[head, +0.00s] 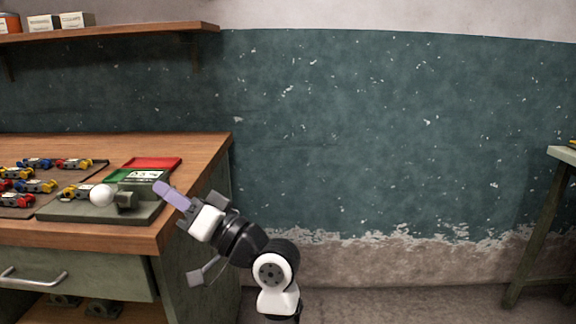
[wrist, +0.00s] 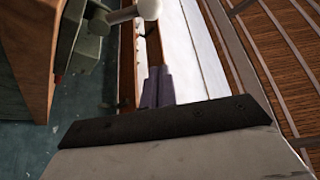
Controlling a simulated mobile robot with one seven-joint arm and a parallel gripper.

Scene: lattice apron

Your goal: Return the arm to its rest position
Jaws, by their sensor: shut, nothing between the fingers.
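My gripper (head: 162,187) is at the right edge of the wooden workbench (head: 195,150), its lilac fingers together and empty. The arm rises from the lower middle of the head view and bends toward the bench. In the wrist view the closed fingers (wrist: 157,84) show in the middle, with nothing between them. In the head view the fingertips appear close to the right end of a grey-green fixture (head: 140,212) with a white ball (head: 102,195). I cannot tell whether they touch it.
Several toy cars (head: 35,186) sit on a brown tray at the bench's left. A red tray (head: 152,163) and a green tray (head: 108,176) lie behind the fixture. A shelf (head: 120,33) hangs above. Another table (head: 562,155) stands far right; the floor between is clear.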

